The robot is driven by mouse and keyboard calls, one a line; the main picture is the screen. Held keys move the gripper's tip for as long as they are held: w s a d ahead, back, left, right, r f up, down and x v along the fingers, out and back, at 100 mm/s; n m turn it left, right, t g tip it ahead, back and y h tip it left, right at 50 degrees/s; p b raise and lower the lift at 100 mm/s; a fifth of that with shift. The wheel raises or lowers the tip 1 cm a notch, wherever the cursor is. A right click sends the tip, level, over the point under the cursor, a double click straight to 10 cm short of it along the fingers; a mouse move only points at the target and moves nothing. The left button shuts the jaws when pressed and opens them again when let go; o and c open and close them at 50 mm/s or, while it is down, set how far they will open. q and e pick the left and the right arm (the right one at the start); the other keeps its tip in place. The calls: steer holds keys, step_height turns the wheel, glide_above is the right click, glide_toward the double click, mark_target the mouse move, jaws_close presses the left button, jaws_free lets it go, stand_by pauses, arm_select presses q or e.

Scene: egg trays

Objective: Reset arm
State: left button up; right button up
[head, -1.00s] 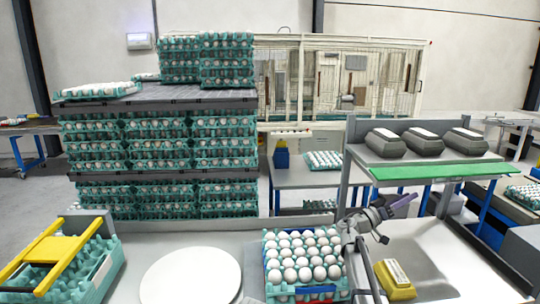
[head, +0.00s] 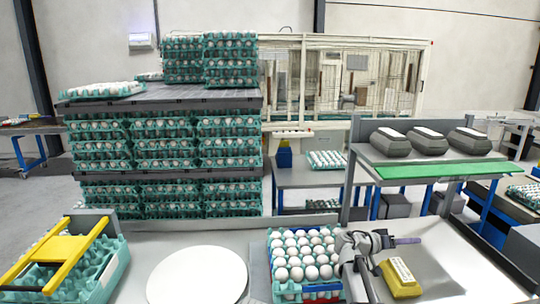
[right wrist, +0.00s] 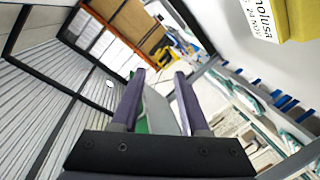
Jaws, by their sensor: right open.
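My right gripper (head: 408,241) is at the right of the egg tray in the head view, just above and behind the yellow labelled block. In the right wrist view its two purple fingers (right wrist: 157,92) stand apart with nothing held between them. My left gripper is not in view. A tray of white eggs (head: 304,257) sits on the workbench, beside my right arm. The yellow block (head: 401,277) lies on the bench below the gripper; part of it also shows at the top right of the right wrist view (right wrist: 262,15).
A round white plate (head: 197,277) lies on the bench. A teal crate with a yellow handle (head: 62,250) stands at the left. Stacked egg trays (head: 165,150) rise behind. A shelf with a green edge (head: 440,171) holds grey cartons. The bench's right part is clear.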

steer(key=s+a+f+y, duration=0.2)
steer(key=s+f, duration=0.1)
steer(key=s+a+f+n+y, duration=0.1)
steer(key=s+a+f+y, duration=0.1)
steer(key=s+f, duration=0.1)
steer(key=s+a+f+n+g+y, duration=0.1)
steer(key=s+a+f, duration=0.2)
steer(key=f, duration=0.1)
steer(key=shift+f+y, duration=0.25)
steer(key=shift+y, duration=0.15)
steer(key=s+a+f+n+g+y, duration=0.1)
steer(key=s+a+f+n+y, duration=0.1)
steer(key=s+a, duration=0.4)
steer(key=s+a+f+n+y, duration=0.3)
steer(key=s+a, duration=0.3)
steer(key=a, duration=0.8)
steer(key=s+a+f+n+g+y, duration=0.1)
steer(key=s+a+f+n+y, duration=0.2)
steer(key=s+a, duration=0.3)
steer(key=a+n, duration=0.1)
steer(key=a, duration=0.3)
steer(key=shift+s+g+y, duration=0.3)
steer(key=shift+s+y, duration=0.05)
steer(key=shift+y, duration=0.05)
